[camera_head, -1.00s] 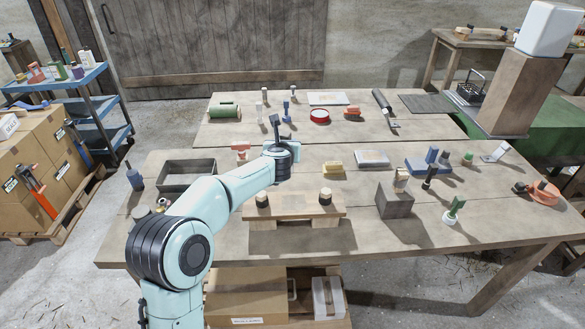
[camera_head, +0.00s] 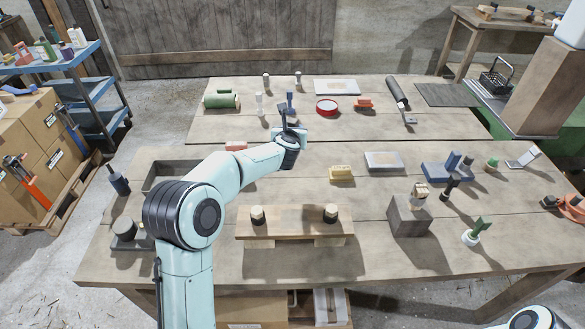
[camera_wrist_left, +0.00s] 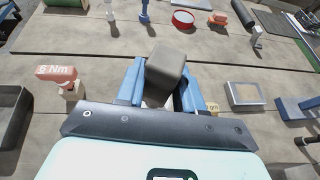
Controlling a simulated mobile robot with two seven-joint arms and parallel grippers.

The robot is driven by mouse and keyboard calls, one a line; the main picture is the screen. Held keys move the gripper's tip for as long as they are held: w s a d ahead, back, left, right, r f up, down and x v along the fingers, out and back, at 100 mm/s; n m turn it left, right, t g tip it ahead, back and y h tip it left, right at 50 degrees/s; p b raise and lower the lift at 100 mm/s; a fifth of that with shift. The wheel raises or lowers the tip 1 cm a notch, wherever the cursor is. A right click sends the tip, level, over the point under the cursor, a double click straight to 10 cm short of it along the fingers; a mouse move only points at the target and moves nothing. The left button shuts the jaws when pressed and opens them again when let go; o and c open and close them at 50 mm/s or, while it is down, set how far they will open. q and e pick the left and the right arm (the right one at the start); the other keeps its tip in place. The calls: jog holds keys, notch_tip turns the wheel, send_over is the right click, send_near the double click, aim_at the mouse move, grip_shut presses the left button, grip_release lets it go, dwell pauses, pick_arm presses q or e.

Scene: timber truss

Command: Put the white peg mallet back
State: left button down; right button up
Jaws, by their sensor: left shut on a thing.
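My left gripper (camera_head: 290,132) is above the back part of the near table, near the gap between the two tables. In the left wrist view its blue fingers (camera_wrist_left: 160,88) are shut on a grey-brown block (camera_wrist_left: 166,68), which looks like a mallet head. A pale part shows just below the block; the rest is hidden by the fingers and the palm. I cannot tell from its colour whether this is the white peg mallet. A wooden stand (camera_head: 295,228) with two black-topped pegs is at the front of the near table. My right gripper is not in view.
A white upright piece (camera_head: 259,104) and a blue one (camera_head: 290,100) stand on the far table. A grey tray (camera_head: 165,176), a yellow block (camera_head: 341,173), a grey block (camera_head: 408,216) and a plant-like green piece (camera_head: 473,233) are on the near table. Bare wood lies between them.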

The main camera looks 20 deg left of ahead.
pick_arm(q)
notch_tip(320, 180, down, 10)
jog(key=b, duration=0.2)
jog(key=shift+s+r+b, duration=0.1)
jog(key=shift+s+b, duration=0.05)
jog(key=shift+b, duration=0.15)
jog(key=shift+w+a+f, duration=0.1)
jog(key=shift+w+f, duration=0.2)
jog(key=shift+f, duration=0.3)
notch_tip(320, 180, down, 4)
jog(key=shift+r, duration=0.1)
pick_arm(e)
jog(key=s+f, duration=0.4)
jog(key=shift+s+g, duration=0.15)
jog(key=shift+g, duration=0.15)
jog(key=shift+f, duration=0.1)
pick_arm(q)
jog(key=shift+b, duration=0.35)
jog(key=c, duration=1.1)
grip_release()
jog(key=shift+f, duration=0.3)
jog(key=o, duration=0.4)
jog(key=shift+s+r, duration=0.1)
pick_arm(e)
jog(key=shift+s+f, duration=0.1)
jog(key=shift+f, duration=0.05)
